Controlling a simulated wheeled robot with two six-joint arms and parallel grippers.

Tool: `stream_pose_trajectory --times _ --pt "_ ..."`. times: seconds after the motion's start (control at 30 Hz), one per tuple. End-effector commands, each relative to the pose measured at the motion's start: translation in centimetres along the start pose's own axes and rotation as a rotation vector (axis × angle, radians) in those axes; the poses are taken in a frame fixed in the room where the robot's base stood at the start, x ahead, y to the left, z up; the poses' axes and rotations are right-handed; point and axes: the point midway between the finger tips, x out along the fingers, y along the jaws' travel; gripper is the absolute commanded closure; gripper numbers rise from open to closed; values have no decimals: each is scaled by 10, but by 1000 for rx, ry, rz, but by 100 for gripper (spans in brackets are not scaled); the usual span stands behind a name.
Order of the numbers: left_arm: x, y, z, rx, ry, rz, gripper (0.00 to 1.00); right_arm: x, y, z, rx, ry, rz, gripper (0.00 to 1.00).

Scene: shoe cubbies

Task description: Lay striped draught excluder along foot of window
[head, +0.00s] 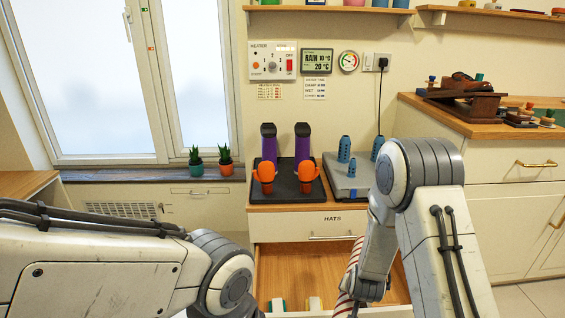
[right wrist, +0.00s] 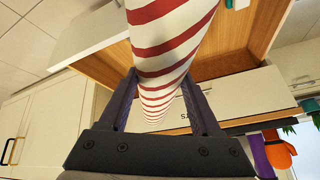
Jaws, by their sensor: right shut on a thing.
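The red-and-white striped draught excluder (right wrist: 172,45) is long and round, and passes between my right gripper's two fingers in the right wrist view. In the head view only a strip of the excluder (head: 350,274) shows, beside my right gripper (head: 362,293), over the open drawer. My right gripper is shut on it; the fingers (right wrist: 160,110) show on both sides of it in the wrist view. The window (head: 110,80) is at the left, with a dark sill (head: 120,175) at its foot. My left arm crosses the lower left, and its gripper is out of the frame.
Two small potted plants, one in a teal pot (head: 196,169) and one in orange (head: 226,168), stand at the sill's right end. The open wooden drawer (head: 290,265) juts out below the HATS drawer (head: 305,227). The sill left of the pots is clear.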

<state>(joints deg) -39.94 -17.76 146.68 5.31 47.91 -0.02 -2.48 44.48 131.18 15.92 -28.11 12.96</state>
Motion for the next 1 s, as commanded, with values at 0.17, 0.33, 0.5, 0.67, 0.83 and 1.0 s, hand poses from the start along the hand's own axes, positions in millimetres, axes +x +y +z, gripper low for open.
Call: stream_pose_trajectory --times 0.17,0.33,0.5,0.67,0.83,1.0 --pt "12 -1 1 0 0 0 50 -8 -2 1 -180 -25 -111 100" --pt "18 -1 1 0 0 0 50 -17 -3 6 -311 -47 -191 100" --pt "22 -2 1 0 0 0 50 -24 -1 12 -414 -64 -253 100" --pt "-10 1 -1 0 1 0 50 -53 -6 -3 -433 -68 -266 100" --pt "-44 3 -2 0 1 0 50 -81 -11 -20 -433 -68 -266 100" --pt "-86 6 -5 0 0 0 50 -117 -18 -42 -433 -68 -265 100"
